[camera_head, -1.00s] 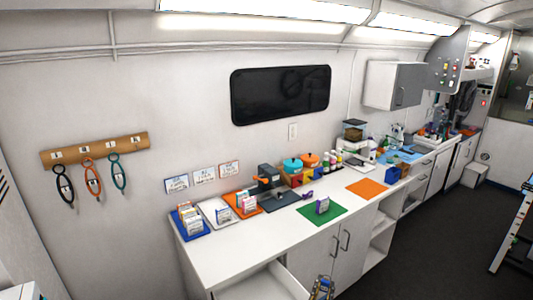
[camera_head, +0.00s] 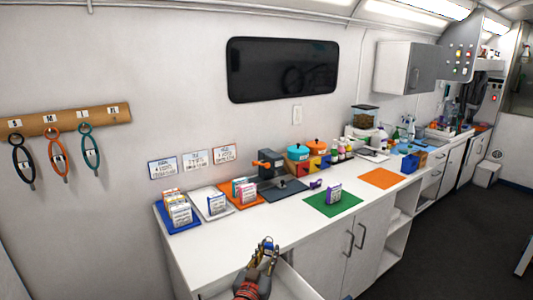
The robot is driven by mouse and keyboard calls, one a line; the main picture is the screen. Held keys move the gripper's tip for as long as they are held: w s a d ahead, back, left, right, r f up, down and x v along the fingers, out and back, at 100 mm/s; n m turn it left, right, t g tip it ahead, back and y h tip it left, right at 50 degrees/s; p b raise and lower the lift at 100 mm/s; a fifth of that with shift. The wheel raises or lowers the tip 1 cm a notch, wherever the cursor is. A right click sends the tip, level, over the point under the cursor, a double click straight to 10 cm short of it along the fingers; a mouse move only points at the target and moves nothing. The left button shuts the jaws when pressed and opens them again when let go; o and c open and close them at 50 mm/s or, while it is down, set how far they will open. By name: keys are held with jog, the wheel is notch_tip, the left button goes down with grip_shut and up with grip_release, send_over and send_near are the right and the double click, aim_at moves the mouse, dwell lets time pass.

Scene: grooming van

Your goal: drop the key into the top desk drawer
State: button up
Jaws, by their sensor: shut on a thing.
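My gripper (camera_head: 266,246) is at the bottom middle of the head view, over the counter's front edge as pictured, by the open top desk drawer (camera_head: 290,284). The drawer is white and pulled out under the counter; my arm hides part of it, and the bottom of the picture cuts it off. My gripper is shut on the key, which is too small and covered by the fingers to make out clearly. I cannot tell the gripper's exact height above the drawer.
The white counter (camera_head: 225,252) bears a blue tray (camera_head: 182,226) of packets, a green mat (camera_head: 320,208) with a purple box, and an orange mat (camera_head: 382,179). Cupboard doors (camera_head: 330,250) are shut right of the drawer. Looped tools hang from a wooden rack (camera_head: 62,119) at left.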

jog(key=shift+w+a+r, duration=0.15)
jog(key=shift+w+a, duration=0.3)
jog(key=shift+a, duration=0.15)
jog(key=shift+f+p, duration=0.4)
jog(key=shift+f, duration=2.45)
jog(key=o, duration=1)
jog(key=shift+c, duration=0.2)
